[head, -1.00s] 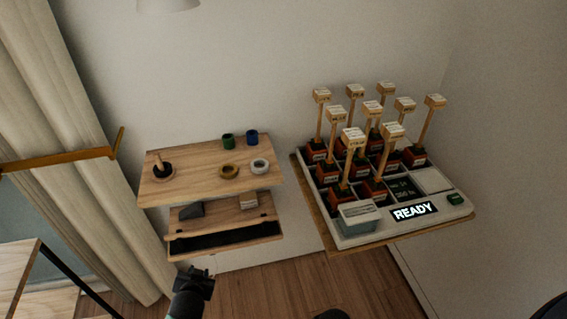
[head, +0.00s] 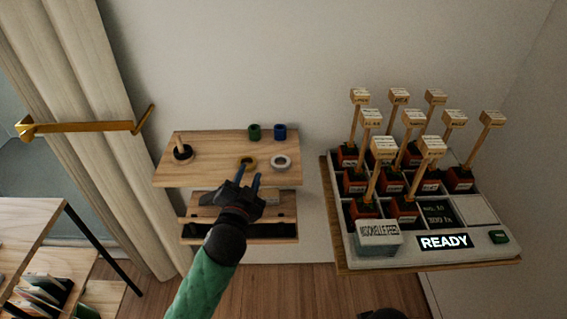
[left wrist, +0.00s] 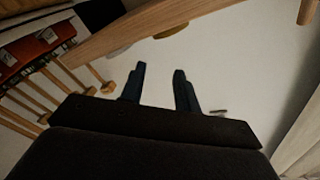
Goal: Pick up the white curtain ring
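The white curtain ring (head: 281,162) lies flat on the upper wooden shelf (head: 212,172), right of a yellow-brown ring (head: 247,163). My left gripper (head: 249,178) is by the shelf's front edge, in front of the yellow-brown ring and left of the white one. Its fingers are apart with nothing between them; the left wrist view (left wrist: 159,82) shows the same gap. There two rounded shapes peek past the shelf edge, and I cannot tell which ring each is.
Green (head: 254,132) and blue (head: 280,132) cylinders stand behind the rings. A peg with a black ring (head: 182,152) is at the shelf's left. A lower shelf (head: 204,212) sits beneath. A tray of upright tagged sticks (head: 452,250) is at right, a brass curtain rod (head: 85,127) at left.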

